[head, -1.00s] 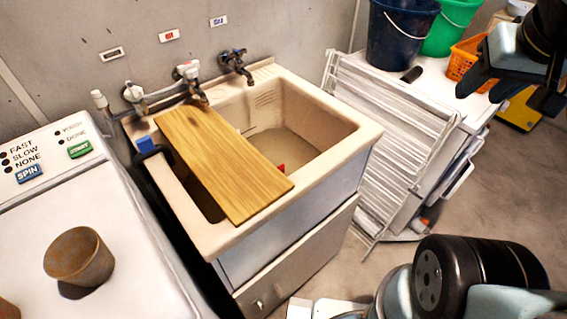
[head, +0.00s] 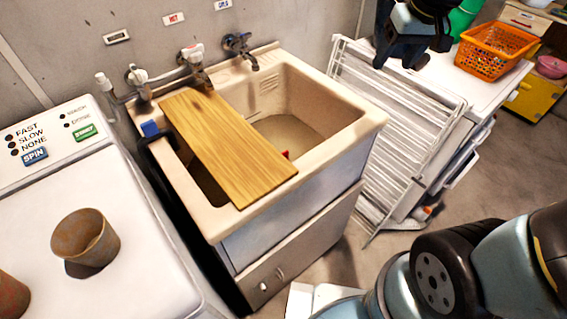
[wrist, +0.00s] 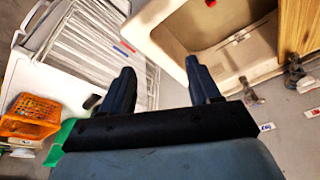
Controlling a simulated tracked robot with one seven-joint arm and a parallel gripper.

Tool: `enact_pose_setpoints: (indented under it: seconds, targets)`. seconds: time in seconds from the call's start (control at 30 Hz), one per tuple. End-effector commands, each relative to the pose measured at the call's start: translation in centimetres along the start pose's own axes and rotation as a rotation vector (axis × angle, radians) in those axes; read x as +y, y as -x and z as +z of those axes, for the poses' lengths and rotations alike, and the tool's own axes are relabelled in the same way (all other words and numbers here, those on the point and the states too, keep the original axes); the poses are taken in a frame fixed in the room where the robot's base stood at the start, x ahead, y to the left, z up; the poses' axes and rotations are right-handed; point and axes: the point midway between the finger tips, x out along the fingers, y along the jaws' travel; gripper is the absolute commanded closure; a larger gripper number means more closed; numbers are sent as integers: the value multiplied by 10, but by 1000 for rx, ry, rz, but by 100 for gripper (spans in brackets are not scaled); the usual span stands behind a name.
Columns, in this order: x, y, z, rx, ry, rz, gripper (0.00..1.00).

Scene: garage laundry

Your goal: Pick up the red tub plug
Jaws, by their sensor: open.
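The red tub plug (head: 286,154) is a small red spot in the cream sink basin (head: 352,122), beside the right edge of a wooden board (head: 222,145) lying across the sink. The board hides part of the basin. In the wrist view the plug (wrist: 210,3) shows at the top edge, partly cut off. My gripper (head: 392,62) is up at the top of the head view, to the right of the sink and in front of the drying rack's top. In the wrist view its fingers (wrist: 158,80) are wide apart with nothing between them.
Taps (head: 195,65) stand at the sink's back wall. A white drying rack (head: 400,130) leans right of the sink. An orange basket (head: 494,52) sits on the white surface behind it. A washer with a rusty pot (head: 86,240) stands at left.

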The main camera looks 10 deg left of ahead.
Motion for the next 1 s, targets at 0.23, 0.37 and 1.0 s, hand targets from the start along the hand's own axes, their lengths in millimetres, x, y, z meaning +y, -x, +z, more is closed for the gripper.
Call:
enact_pose_setpoints:
  seconds: [0.23,0.37,1.0]
  targets:
    - [-33,-55,-31,-69,97,-29,38]
    - [-52,-84,-43,-102,147,-38,38]
    - [-158,-247,-56,-255,406,-36,38]
